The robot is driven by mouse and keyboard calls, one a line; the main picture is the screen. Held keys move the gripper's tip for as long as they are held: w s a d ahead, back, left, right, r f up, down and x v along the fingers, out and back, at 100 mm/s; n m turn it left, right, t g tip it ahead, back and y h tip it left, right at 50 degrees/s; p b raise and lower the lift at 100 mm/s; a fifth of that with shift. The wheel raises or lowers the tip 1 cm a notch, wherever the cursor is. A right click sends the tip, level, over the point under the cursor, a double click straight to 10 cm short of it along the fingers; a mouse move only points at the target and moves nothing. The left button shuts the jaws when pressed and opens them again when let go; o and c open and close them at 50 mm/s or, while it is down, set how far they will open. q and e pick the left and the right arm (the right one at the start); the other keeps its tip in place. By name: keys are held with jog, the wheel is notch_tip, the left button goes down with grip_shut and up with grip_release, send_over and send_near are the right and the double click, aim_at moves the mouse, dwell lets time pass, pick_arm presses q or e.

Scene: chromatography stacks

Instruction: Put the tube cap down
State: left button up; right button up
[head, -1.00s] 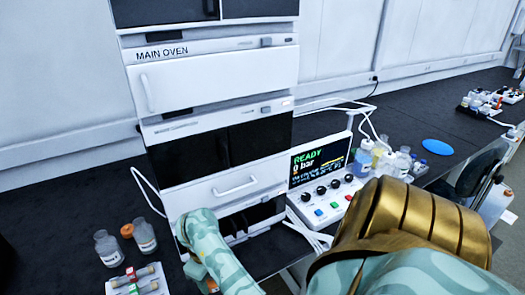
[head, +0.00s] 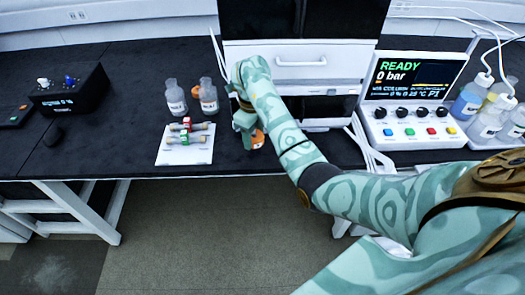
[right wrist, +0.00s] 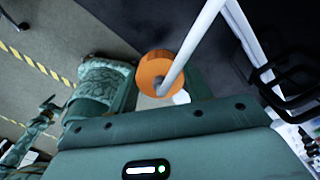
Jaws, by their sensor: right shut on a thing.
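The tube cap (head: 257,139) is orange and shows just below my right gripper (head: 246,118), near the front edge of the bench. In the right wrist view the orange cap (right wrist: 153,66) sits at the jaws of my right gripper (right wrist: 160,92), which is shut on it. A pale tube or rod crosses in front of the cap in that view. The gripper hides part of the cap in the head view. A small patterned teal arm end (right wrist: 48,106) at the left of the wrist view may be my left gripper, too small to read.
Left of the gripper stand two clear bottles (head: 175,100) (head: 208,97), with another orange cap (head: 195,91) between them. In front is a white tray (head: 182,155) with small vials. The oven stack (head: 300,62) and control box (head: 415,122) stand behind and right. Dark bench at left is partly clear.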

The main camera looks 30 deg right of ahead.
aim_at(263, 153)
jog(key=f, duration=0.1)
jog(key=d+f+b, duration=0.1)
jog(key=f, duration=0.1)
jog(key=shift+w+d+f, duration=0.2)
jog(key=shift+w+d, duration=0.05)
jog(key=shift+d, duration=0.1)
jog(key=shift+d+f+b, duration=0.3)
jog(key=shift+d+b, duration=0.05)
jog(key=shift+d, duration=0.05)
jog(key=f+b, duration=0.1)
jog(key=f, duration=0.1)
jog(key=d+f+b, duration=0.1)
jog(key=f+b, duration=0.1)
jog(key=shift+w+d+f, duration=0.1)
jog(key=shift+d+f, duration=0.05)
jog(key=shift+f, duration=0.1)
jog(key=shift+w+f, duration=0.1)
jog(key=shift+f, duration=0.15)
jog(key=shift+r, duration=0.3)
jog(key=shift+c, duration=0.5)
jog(key=shift+f, duration=0.15)
jog(key=o, duration=1.1)
pick_arm(q)
notch_tip(263, 153, down, 6)
jog(key=s, duration=0.2)
jog(key=shift+r+g, duration=0.15)
jog(key=shift+g, duration=0.15)
